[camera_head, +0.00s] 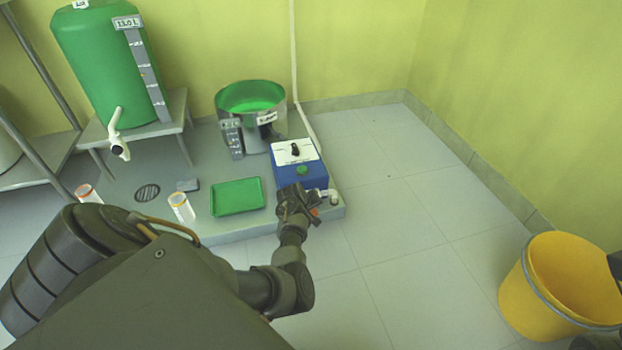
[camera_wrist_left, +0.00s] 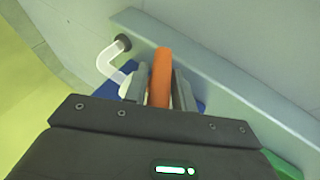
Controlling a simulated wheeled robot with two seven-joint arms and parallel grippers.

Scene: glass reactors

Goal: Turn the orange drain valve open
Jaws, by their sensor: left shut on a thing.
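The orange drain valve handle (camera_wrist_left: 160,76) stands between the two fingers of my left gripper (camera_wrist_left: 158,88) in the left wrist view. The fingers are shut on it, one on each side. In the head view my left gripper (camera_head: 305,207) is at the front of the blue pump box (camera_head: 287,178), and only a small bit of the orange handle (camera_head: 315,212) shows beside it. A white bent pipe (camera_wrist_left: 108,66) runs close beside the handle. Dark parts at the right edge of the head view may be my right arm; its fingers cannot be made out.
A green tank (camera_head: 100,65) on a stand, a steel pot (camera_head: 262,133) with green contents, a green tray (camera_head: 237,197) and two white cups (camera_head: 181,207) are to the left. A yellow bucket (camera_head: 536,295) stands at right. The floor between is clear.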

